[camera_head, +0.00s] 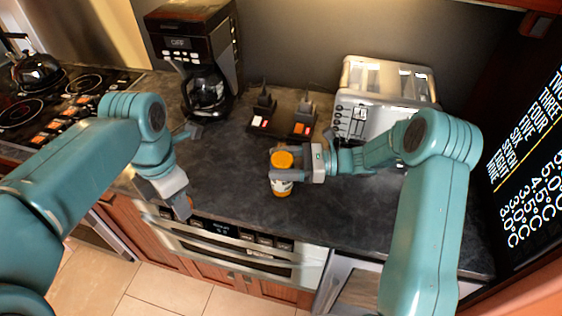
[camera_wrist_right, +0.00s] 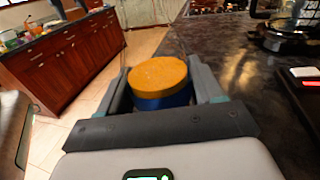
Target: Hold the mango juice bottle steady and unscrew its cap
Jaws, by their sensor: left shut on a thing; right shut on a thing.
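The mango juice bottle (camera_head: 282,188) is upright over the dark counter near its front edge, its orange cap (camera_head: 283,159) on top. I cannot tell if its base touches the counter. My right gripper (camera_head: 284,165) comes from the right and is shut on the bottle just below the cap. In the right wrist view the cap (camera_wrist_right: 158,76), with a blue band under it, sits between the two fingers (camera_wrist_right: 160,95). My left gripper (camera_head: 183,206) is left of the bottle, apart from it, near the counter's front edge, fingers pointing down. What its jaws hold is hidden.
A coffee maker (camera_head: 195,55) and a silver toaster (camera_head: 385,95) stand at the back. A dark plug strip (camera_head: 283,122) lies between them. A stove (camera_head: 45,100) is at the left. Counter between left gripper and bottle is clear.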

